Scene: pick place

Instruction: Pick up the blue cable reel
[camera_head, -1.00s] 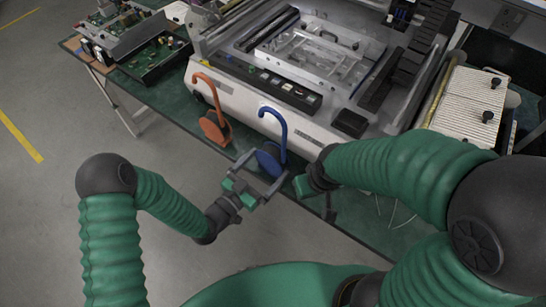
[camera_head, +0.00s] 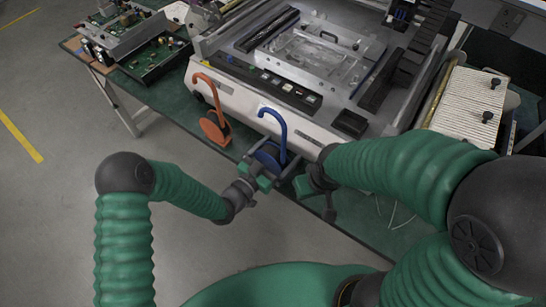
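The blue cable reel (camera_head: 283,139), with a tall hooked handle, stands upright near the front edge of the green table. Its round base is partly hidden by my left gripper (camera_head: 270,161). That gripper's fingers reach to either side of the reel base; I cannot tell whether they touch it. My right gripper (camera_head: 304,187) is just to the right of the reel, apart from it, and its fingers are mostly hidden from this angle.
An orange cable reel (camera_head: 214,126) stands to the left of the blue one. A large grey machine (camera_head: 235,97) is close behind both reels. Electronics trays (camera_head: 153,58) lie at the table's far left. The green table (camera_head: 165,99) has bare room at left.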

